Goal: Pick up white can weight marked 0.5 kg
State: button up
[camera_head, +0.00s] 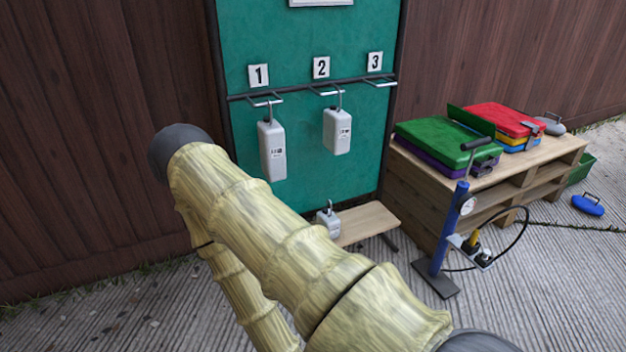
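Three white can weights with dark hooks on top are in the head view. The smallest white can (329,223) stands upright at the left end of a low wooden bench (366,222), just beside the outline of my arm. A tall white can (272,152) hangs from the hook under sign 1. A middle-sized white can (337,132) hangs under sign 2. The labels are too small to read for certain, so I cannot confirm which one says 0.5 kg. My bamboo-textured arm crosses the foreground; my gripper is out of the frame.
A green board (300,35) carries the hook rail; hook 3 (379,82) is empty. Right stand a wooden pallet stack (420,195) with coloured cases and a blue pump (452,228) with a hose. A blue weight (587,204) lies on the ground. A wooden fence closes the back.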

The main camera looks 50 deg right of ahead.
aim_at(326, 218)
jog(key=z, duration=0.45)
jog(key=i, duration=0.75)
jog(key=z, duration=1.15)
jog(key=i, duration=0.3)
jog(key=z, duration=0.3)
